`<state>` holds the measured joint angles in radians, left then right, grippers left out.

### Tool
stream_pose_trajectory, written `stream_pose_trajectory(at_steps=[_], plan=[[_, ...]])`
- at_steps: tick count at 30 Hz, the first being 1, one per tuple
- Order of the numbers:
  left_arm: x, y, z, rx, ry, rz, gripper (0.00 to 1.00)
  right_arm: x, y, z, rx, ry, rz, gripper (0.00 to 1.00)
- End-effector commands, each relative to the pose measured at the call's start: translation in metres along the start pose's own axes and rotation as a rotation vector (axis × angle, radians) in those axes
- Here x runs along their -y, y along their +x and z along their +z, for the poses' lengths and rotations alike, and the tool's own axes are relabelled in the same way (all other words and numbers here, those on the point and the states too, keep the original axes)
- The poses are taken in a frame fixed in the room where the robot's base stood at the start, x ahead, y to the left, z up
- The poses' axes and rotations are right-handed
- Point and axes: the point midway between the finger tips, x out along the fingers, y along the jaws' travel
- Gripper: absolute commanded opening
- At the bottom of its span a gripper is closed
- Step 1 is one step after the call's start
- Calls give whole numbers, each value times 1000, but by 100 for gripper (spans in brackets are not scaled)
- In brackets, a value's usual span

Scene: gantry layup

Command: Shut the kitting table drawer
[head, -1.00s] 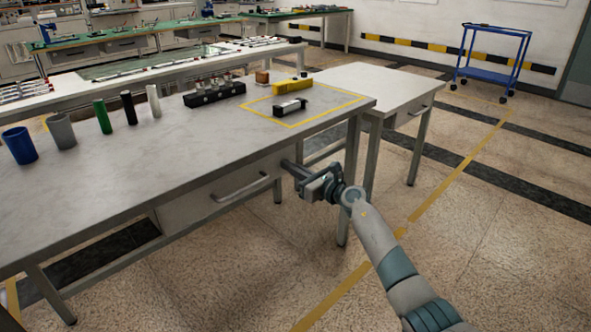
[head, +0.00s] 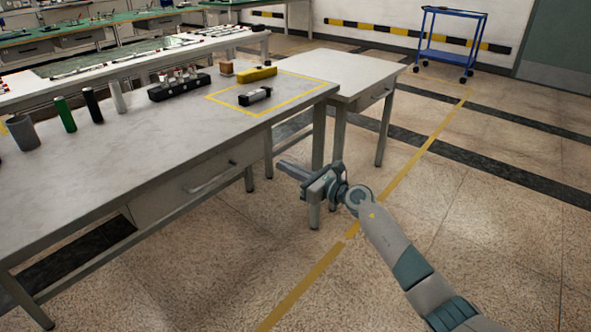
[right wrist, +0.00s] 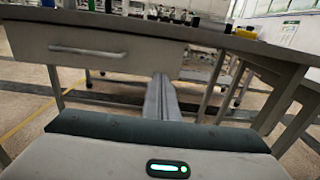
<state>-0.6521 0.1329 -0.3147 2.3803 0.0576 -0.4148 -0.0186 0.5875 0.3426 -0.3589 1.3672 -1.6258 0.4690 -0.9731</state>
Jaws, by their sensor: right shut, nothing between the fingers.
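The near grey table (head: 120,150) has a drawer (head: 165,195) under its front edge, with a bar handle (head: 210,180). The drawer front looks about flush with the table's front; a small gap cannot be ruled out. The drawer (right wrist: 95,50) and its handle (right wrist: 87,51) also show at upper left in the right wrist view. My right gripper (head: 283,167) is shut and empty, in the air to the right of the handle and apart from it. Its closed fingers (right wrist: 162,95) point toward the table's underside in the wrist view. My left gripper is out of view.
A black holder (head: 180,88), a yellow block (head: 257,73) and several cylinders stand on the table. A smaller table (head: 345,70) with its own drawer (head: 375,93) adjoins behind. A blue cart (head: 447,45) stands far back. The floor at right is clear.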

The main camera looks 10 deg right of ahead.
Motion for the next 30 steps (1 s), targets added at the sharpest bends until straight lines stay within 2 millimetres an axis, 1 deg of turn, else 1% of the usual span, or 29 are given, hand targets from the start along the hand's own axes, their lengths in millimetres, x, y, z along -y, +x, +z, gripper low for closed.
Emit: stream_pose_trajectory(at_steps=[1,3,7,12,22,26,29,30], plan=[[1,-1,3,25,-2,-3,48,0,-8,0,-2,-1,1,0],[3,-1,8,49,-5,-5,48,0,-17,0,-1,-1,1,0],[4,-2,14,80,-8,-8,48,-1,-26,0,0,-1,1,0],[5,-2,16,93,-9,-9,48,0,-30,-1,-1,0,1,0],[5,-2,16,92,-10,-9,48,-2,-31,-2,2,10,2,0],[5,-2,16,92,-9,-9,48,-14,-34,-5,27,77,7,0],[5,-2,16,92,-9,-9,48,-32,-42,-11,64,192,13,0],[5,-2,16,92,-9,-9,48,-42,-46,-14,84,256,16,0]])
